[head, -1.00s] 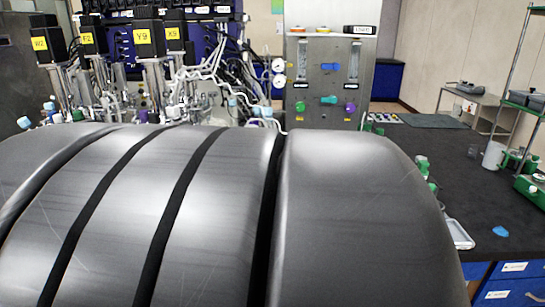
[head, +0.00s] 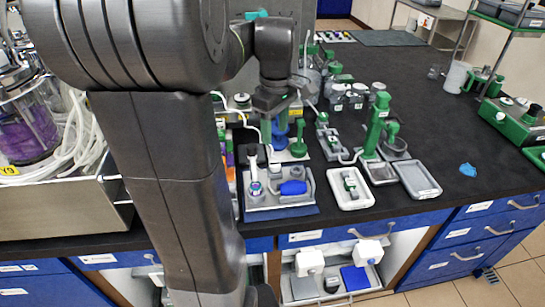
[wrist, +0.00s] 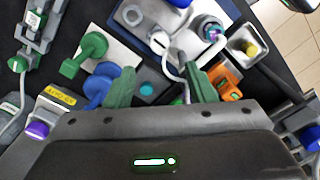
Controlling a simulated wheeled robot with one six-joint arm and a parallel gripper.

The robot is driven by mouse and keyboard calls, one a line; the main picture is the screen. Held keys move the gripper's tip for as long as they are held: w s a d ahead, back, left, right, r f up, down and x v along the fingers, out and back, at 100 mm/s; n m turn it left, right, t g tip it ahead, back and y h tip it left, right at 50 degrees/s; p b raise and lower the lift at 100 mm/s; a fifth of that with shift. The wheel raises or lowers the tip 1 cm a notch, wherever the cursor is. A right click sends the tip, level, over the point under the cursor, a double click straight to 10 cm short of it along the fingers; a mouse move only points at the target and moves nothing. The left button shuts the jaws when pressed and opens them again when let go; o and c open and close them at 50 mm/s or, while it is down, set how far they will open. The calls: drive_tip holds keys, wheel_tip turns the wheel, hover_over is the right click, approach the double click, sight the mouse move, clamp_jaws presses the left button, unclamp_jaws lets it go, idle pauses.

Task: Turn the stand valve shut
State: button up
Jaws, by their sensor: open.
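My gripper (head: 274,126), with green fingers, points down over the bench behind the front tray. A blue handle-shaped part (wrist: 98,86) lies beside the left finger. A green upright part (head: 299,145) stands on a white plate right of my gripper, and it also shows in the wrist view (wrist: 88,52). I cannot tell which of these, if any, is the stand valve. My arm and fingers hide part of this area.
A grey tray (head: 262,206) with a bottle and a blue item stands at the bench's front edge. A tall green stand (head: 377,126) and white trays are to the right. A steel tray with tubing and a purple vessel (head: 28,128) is left. The right bench has clear room.

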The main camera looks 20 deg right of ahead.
sight(275, 163)
wheel_tip(275, 163, down, 11)
drive_tip(key=shift+r+b, duration=0.15)
drive_tip(key=shift+b, duration=0.3)
drive_tip(key=shift+w, duration=0.1)
drive_tip(key=c, duration=1)
